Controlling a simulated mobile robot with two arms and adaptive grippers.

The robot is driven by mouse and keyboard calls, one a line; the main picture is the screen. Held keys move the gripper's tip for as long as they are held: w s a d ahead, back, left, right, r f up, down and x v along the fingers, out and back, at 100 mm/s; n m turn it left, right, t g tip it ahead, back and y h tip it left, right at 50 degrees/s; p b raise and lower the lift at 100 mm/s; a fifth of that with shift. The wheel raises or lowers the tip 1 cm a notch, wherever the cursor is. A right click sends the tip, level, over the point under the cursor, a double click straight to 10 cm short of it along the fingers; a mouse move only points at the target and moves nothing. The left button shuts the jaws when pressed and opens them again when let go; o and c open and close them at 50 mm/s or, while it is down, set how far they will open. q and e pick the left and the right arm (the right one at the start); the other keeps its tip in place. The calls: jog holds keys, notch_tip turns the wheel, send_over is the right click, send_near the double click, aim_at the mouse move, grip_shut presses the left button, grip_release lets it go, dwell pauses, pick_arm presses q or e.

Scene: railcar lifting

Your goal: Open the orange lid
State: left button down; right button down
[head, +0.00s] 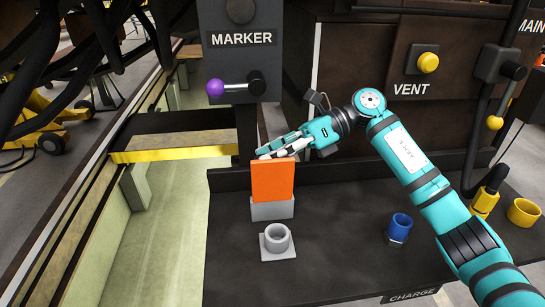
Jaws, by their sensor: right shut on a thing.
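The orange lid (272,181) stands upright on a small grey box (272,209) on the dark shelf. My right gripper (265,153) is at the lid's top edge, reaching in from the right. Its fingers are shut on the lid, and the fingertips are partly hidden behind its top edge. The inside of the box cannot be seen. My left gripper is not in view.
A grey cup-shaped socket (277,239) stands in front of the box. A blue socket (399,228) and a yellow ring (523,212) are to the right. A purple-knobbed lever (216,88) hangs above on the MARKER panel (240,38). A pit lies to the left of the shelf.

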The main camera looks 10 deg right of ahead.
jog(key=shift+w+f+m, duration=0.1)
jog(key=shift+w+m, duration=0.2)
jog(key=shift+g, duration=0.3)
jog(key=c, duration=1.6)
grip_release()
jog(key=shift+c, duration=0.2)
notch_tip(320, 180, up, 10)
